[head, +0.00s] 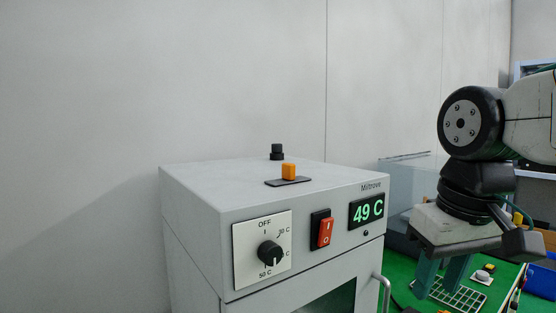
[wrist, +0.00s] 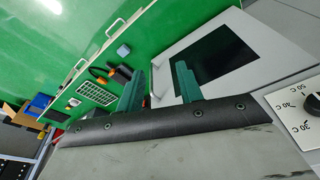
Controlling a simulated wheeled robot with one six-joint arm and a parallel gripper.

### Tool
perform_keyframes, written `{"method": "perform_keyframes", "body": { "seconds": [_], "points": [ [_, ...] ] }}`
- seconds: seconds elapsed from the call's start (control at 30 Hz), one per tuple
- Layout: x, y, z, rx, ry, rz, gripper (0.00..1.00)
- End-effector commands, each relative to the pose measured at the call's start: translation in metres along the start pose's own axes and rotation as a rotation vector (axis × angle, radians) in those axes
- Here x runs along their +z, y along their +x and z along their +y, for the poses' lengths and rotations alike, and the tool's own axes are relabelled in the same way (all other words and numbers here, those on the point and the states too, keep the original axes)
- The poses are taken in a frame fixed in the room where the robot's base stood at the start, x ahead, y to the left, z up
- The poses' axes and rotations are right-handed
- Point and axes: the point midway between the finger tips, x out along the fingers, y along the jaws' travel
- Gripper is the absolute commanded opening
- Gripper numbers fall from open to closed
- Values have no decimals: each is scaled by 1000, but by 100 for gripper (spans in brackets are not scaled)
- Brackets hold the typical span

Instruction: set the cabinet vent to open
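The grey cabinet (head: 200,210) stands in the middle of the head view. On its top an orange tab (head: 289,171) sits on a dark plate (head: 275,182); it looks like the vent slider, with no readable marks. A black knob (head: 277,152) stands behind it. My gripper (head: 441,285) hangs to the right of the cabinet, below its top and apart from it. Its two teal fingers are spread with nothing between them. In the wrist view, my gripper (wrist: 160,90) is open beside the cabinet door (wrist: 162,92); the orange tab does not show there.
The cabinet front has a dial (head: 270,252), a red rocker switch (head: 324,232), a display (head: 367,211) reading 49 C and a door handle (head: 383,295). A green bench (wrist: 60,50) holds a white grid rack (wrist: 97,93) and small items. A wall stands behind.

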Motion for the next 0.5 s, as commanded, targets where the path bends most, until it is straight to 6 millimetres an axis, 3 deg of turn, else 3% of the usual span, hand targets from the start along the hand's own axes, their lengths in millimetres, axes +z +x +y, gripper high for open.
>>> {"method": "perform_keyframes", "body": {
  "seconds": [0.03,0.2,0.33,0.5],
  "points": [
    [-36,-24,-14,-14,-55,21,36],
    [-133,-96,-69,-60,-227,99,36],
    [-182,-132,-109,-90,-327,146,36],
    [-212,-157,-141,-112,-397,182,36]
  ]
}}
